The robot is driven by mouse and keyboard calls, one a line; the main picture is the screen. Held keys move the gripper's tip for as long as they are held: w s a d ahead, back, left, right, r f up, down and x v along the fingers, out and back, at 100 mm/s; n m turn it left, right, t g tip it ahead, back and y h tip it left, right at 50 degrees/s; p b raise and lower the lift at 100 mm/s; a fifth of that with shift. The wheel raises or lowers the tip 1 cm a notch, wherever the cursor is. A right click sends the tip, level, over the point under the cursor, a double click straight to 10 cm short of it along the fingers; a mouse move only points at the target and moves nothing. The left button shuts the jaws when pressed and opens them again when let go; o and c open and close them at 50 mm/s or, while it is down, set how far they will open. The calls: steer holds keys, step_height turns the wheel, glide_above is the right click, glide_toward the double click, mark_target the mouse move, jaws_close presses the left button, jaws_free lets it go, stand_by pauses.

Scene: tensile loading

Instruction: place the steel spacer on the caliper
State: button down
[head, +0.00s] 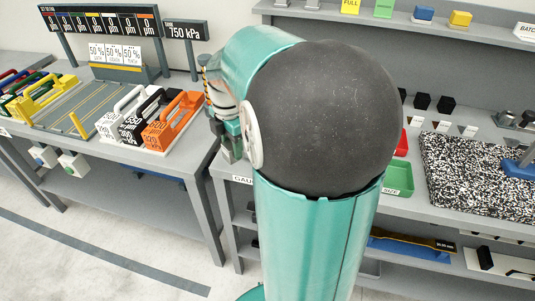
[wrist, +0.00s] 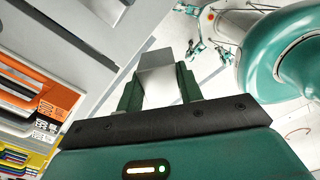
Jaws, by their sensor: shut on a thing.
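My gripper (wrist: 160,82) is shut on the steel spacer (wrist: 158,92), a smooth grey metal block between its two green fingers in the wrist view. In the head view my gripper (head: 230,146) shows only partly, left of my large dark arm joint, above the gap between the two benches. The spacer cannot be made out there. I cannot pick out the caliper in either view; my arm hides part of the right bench.
White, black and orange handled blocks (head: 170,122) stand on the left bench, beside a yellow-framed grey plate (head: 75,108). A speckled slab (head: 475,172) and a green bin (head: 398,178) are on the right bench. The orange block (wrist: 57,100) also shows in the wrist view.

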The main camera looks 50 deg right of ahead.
steer(key=s+d+r+n, duration=0.2)
steer(key=s+r+n, duration=0.3)
steer(key=s+n, duration=0.3)
steer(key=shift+m, duration=0.5)
steer(key=w+d+f, duration=0.2)
steer(key=d+f, duration=0.1)
steer(key=w+d+f, duration=0.3)
steer(key=d, duration=0.1)
steer(key=w+d+f, duration=0.2)
steer(key=d+f, duration=0.1)
steer(key=shift+w+d, duration=0.3)
steer(key=shift+d, duration=0.05)
steer(key=shift+w+d+f, duration=0.1)
steer(key=shift+d+f, duration=0.05)
steer(key=shift+f, duration=1.65)
steer(key=shift+f, duration=0.15)
steer(key=c, duration=0.9)
jaws_free()
